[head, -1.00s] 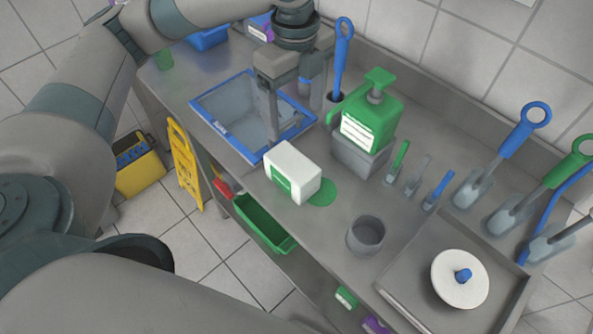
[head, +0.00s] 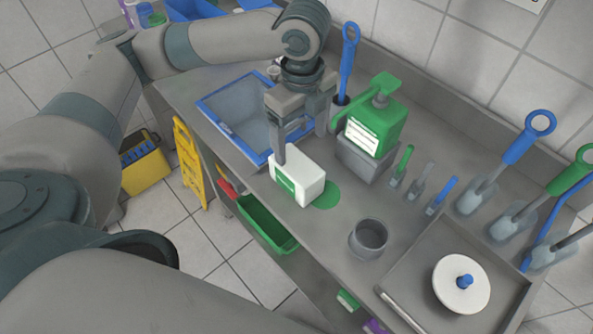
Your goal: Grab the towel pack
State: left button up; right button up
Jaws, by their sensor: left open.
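The towel pack appears to be the white block with a green label (head: 300,180) on the grey worktop, near its front edge. My left gripper (head: 302,146) comes in from the upper left and points down, with its two fingers apart and nothing between them. It is above and just behind the pack. The nearer finger overlaps the pack's upper left corner in the picture; I cannot tell whether it touches. My right gripper is out of view.
A blue-rimmed basin (head: 226,132) lies left of the pack. A green pump bottle (head: 376,122) stands in a grey holder behind it. A green disc (head: 326,195) and a grey cup (head: 368,238) are to the right. A tray (head: 425,262) holds a white lid (head: 461,284).

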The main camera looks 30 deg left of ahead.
aim_at(297, 165)
pick_arm(q)
notch_tip(297, 165, down, 6)
jog(key=shift+r+p, duration=0.1)
jog(key=shift+p, duration=0.4)
jog(key=shift+s+a+f+p, duration=0.1)
jog(key=shift+a+f+p, duration=0.1)
jog(key=shift+f+p, duration=0.4)
notch_tip(297, 165, down, 3)
jog(key=shift+a+f+p, duration=0.1)
jog(key=shift+a+p, duration=0.05)
jog(key=shift+p, duration=0.35)
jog(key=shift+f, duration=0.4)
jog(key=c, duration=1.2)
jog(key=shift+c, duration=0.2)
